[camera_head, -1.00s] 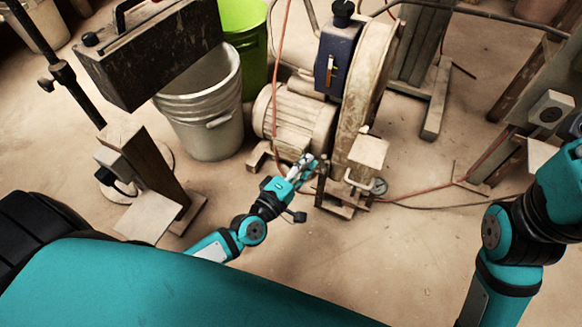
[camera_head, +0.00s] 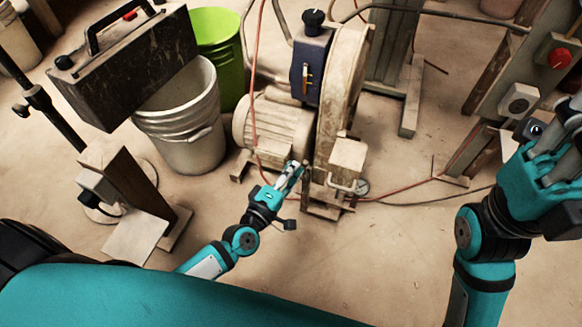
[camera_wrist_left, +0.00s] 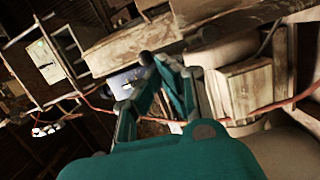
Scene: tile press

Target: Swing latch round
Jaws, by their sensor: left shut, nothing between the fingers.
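My left gripper (camera_head: 291,177) is shut and empty, in front of the dusty machine (camera_head: 338,110). Its tips are close to a dark upright post and left of a small box (camera_head: 348,155) with a bent metal handle (camera_head: 346,186). I cannot tell whether the tips touch the post. In the left wrist view the gripper's teal fingers (camera_wrist_left: 152,62) come together with nothing held, below a dusty beam. I cannot make out for sure which part is the latch. My right gripper (camera_head: 556,150) is at the right edge, partly cut off, away from the machine.
A motor (camera_head: 272,133) sits beside the machine. A white bucket (camera_head: 182,130), a green bucket (camera_head: 222,45) and a dark box (camera_head: 125,65) are at upper left. A post with a red button (camera_head: 559,58) stands at right. Hoses cross the floor.

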